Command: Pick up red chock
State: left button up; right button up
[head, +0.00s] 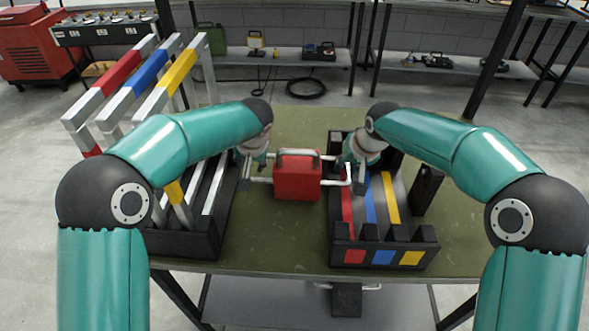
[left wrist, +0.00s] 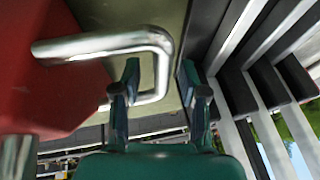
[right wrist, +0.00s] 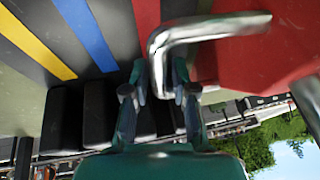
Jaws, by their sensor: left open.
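The red chock (head: 297,177) is a red block with a dark top handle and a bent silver bar handle on each side. It sits on the green table between two black racks. My left gripper (head: 252,170) is at its left bar; in the left wrist view the fingers (left wrist: 160,85) are apart, with the end of the silver bar (left wrist: 158,60) between them. My right gripper (head: 350,172) is at its right bar; in the right wrist view the fingers (right wrist: 158,88) lie on either side of the bar (right wrist: 160,55). Whether they press on it I cannot tell.
The left black rack (head: 190,243) holds silver frames with red, blue and yellow bars (head: 180,70). The right black rack (head: 385,245) has red, blue and yellow stripes and black blocks. Bare green table (head: 285,240) shows in front of the chock.

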pick_arm(q)
jog(key=c, duration=0.5)
pick_arm(e)
grip_shut()
pick_arm(q)
grip_shut()
jog(key=shift+w+r, duration=0.1)
jog(key=shift+r, duration=0.1)
pick_arm(e)
jog(key=shift+r, duration=0.2)
